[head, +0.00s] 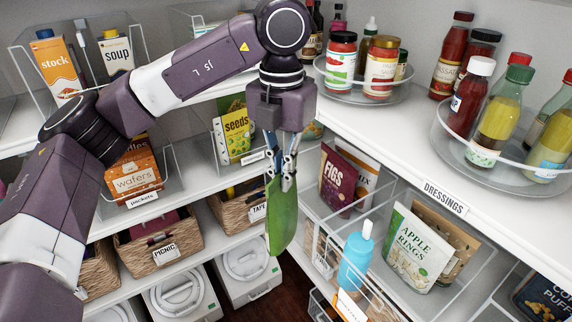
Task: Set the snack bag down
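My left gripper (287,182) points down in the middle of the head view. Its fingers are closed on the top of a green bag (283,222), which I take to be the snack bag. The bag hangs below the fingers, seen nearly edge-on, so its printed front is hidden. It hangs in front of the inner corner between the left shelves and the right shelf unit. I cannot tell its exact height above any shelf. My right gripper is not in view.
Figs bags (338,181) and an apple rings bag (410,247) stand in clear bins on the right. A blue bottle (355,258) stands near them. A seeds bag (237,132) and a wafers bag (134,172) are on the left shelf. Bottles crowd the turntables above.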

